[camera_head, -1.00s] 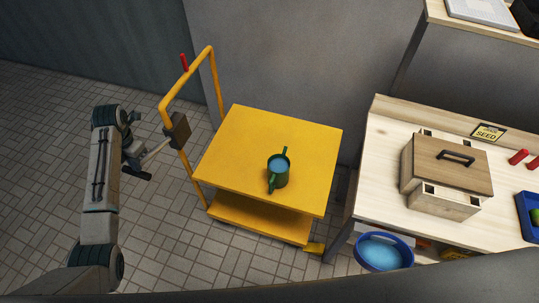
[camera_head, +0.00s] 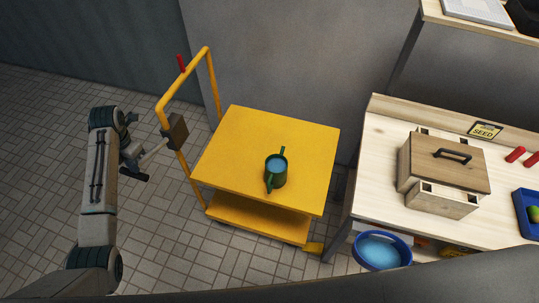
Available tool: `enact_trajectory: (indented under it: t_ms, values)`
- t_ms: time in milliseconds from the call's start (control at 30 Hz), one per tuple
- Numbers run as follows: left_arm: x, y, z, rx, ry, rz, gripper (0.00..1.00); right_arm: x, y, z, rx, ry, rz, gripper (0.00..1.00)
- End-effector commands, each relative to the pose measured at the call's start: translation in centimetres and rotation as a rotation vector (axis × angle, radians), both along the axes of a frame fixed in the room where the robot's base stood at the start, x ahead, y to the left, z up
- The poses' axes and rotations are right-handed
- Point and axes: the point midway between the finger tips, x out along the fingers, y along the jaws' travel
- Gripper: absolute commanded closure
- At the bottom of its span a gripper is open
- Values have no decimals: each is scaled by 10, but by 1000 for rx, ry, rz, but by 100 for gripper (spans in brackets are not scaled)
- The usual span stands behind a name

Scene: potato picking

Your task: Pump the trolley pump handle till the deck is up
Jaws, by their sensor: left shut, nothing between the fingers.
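The yellow trolley stands upright at the centre, its flat deck (camera_head: 240,150) raised above a lower yellow base (camera_head: 255,220). A yellow push frame (camera_head: 208,65) rises at its left side, with a dark pump block (camera_head: 175,131) on it. A pale pump handle (camera_head: 153,152) slants down and left from the block. My left gripper (camera_head: 136,171) is shut at the handle's lower left end. I cannot tell whether it touches the handle. A green watering can (camera_head: 277,176) with blue water stands on the deck. My right gripper is out of view.
A red grip (camera_head: 181,63) sits on the push frame. At right, a wooden bench (camera_head: 376,190) holds a lidded wooden box (camera_head: 440,165) and a blue tray (camera_head: 522,224). A blue tub (camera_head: 382,251) stands below it. Tiled floor is clear at left.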

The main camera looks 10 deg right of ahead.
Motion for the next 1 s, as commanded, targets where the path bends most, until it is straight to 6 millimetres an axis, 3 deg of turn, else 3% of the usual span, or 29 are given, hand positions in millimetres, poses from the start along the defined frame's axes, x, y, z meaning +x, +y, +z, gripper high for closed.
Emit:
enact_trajectory:
  t_ms: [567,1000]
  values:
    - [0,0,-1,0,0,0,100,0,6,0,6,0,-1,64]
    - [-13,6,-40,0,2,0,100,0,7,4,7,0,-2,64]
